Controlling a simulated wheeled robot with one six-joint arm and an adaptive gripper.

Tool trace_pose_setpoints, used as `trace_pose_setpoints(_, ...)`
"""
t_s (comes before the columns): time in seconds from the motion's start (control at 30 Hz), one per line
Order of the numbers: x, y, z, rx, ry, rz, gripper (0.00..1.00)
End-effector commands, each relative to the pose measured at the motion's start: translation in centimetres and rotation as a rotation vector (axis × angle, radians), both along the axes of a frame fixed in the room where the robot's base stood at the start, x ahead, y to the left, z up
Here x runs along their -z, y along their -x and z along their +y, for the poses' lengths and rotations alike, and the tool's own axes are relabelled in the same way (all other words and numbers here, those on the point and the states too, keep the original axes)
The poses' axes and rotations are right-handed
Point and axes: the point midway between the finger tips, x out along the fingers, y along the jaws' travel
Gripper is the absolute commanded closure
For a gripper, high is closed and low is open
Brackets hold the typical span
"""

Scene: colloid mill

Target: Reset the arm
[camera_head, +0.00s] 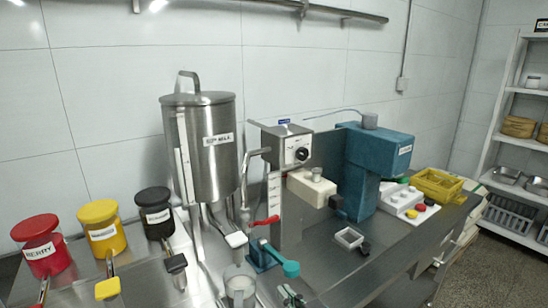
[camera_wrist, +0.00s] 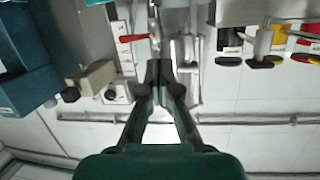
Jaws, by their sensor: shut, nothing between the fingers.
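My gripper (camera_wrist: 159,72) shows in the wrist view, with its dark fingers brought together at the tips and nothing held between them. This view is upside down, with the wall low in the picture. The fingertips point toward the red-handled tap (camera_wrist: 138,37), apart from it as far as I can tell. In the head view a small dark green part (camera_head: 290,296) at the bottom edge may be my gripper's end, but I cannot be sure.
A steel tank (camera_head: 210,150) stands at the back. A blue machine (camera_head: 375,160), a white button box (camera_head: 403,200) and a yellow basket (camera_head: 438,187) are to the right. Red (camera_head: 42,247), yellow (camera_head: 103,230) and black (camera_head: 156,215) lidded jars stand left. A metal cup (camera_head: 239,285) is in front.

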Motion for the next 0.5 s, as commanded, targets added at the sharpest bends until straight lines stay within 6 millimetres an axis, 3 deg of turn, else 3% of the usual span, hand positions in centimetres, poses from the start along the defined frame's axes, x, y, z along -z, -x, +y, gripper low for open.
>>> trace_pose_setpoints(0.03, 1.8, 0.7, -0.8, 0.021, -0.003, 0.012, 1.0)
trace_pose_setpoints(0.2, 6.4, 3.1, -3.1, 0.087, -0.017, 0.021, 1.0)
trace_pose_setpoints(0.5, 13.1, 9.0, -7.2, 0.199, -0.024, 0.031, 1.0)
